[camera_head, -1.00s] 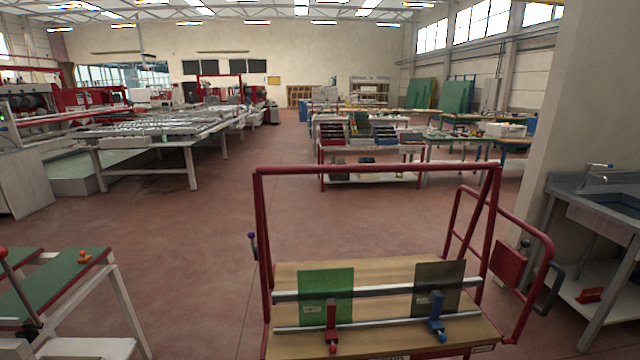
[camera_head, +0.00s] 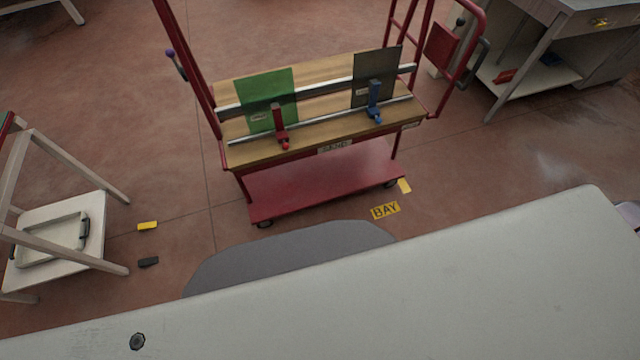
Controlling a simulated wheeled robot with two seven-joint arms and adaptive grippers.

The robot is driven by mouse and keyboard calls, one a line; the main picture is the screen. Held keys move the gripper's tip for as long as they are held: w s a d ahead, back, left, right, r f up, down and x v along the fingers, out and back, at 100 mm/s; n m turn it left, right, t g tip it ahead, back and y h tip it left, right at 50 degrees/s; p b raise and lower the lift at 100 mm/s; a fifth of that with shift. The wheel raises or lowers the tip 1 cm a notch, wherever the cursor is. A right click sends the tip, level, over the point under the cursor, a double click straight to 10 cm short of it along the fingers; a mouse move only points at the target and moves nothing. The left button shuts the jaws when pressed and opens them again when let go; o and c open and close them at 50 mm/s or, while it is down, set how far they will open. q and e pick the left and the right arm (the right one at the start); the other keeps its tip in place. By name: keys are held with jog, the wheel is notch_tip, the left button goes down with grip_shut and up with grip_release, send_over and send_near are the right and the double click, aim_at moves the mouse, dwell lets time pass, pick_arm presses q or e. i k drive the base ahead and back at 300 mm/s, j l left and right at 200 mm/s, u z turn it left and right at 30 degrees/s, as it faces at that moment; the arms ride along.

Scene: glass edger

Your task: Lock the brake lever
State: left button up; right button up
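A red-framed trolley (camera_head: 320,185) with a wooden deck stands ahead of me. A short lever with a purple knob (camera_head: 170,54) is on its left upright, tilted up and outward. A dark round knob (camera_head: 460,22) shows by the red side frame at the trolley's right. I cannot tell which of these is the brake lever, nor whether the brake is locked. A green panel (camera_head: 278,88) and a dark grey panel (camera_head: 366,70) stand on the deck, by a red clamp (camera_head: 279,125) and a blue clamp (camera_head: 375,100). Neither gripper is in view.
A white-framed stand (camera_head: 100,240) is at the left. A yellow block (camera_head: 147,225) and a black block (camera_head: 148,262) lie on the floor near it. A yellow BAY sign (camera_head: 385,211) is on the floor before the trolley. A sink bench (camera_head: 545,60) stands right.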

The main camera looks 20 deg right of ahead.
aim_at(461, 21)
jog(key=i+j+z, duration=0.1)
jog(key=i+z, duration=0.15)
jog(key=z, duration=0.2)
jog(key=i+j+z, duration=0.2)
jog(key=z, duration=0.25)
jog(key=i+j+z, duration=0.25)
jog(key=z, duration=0.25)
jog(key=i+j+z, duration=0.1)
jog(key=j+z, duration=0.35)
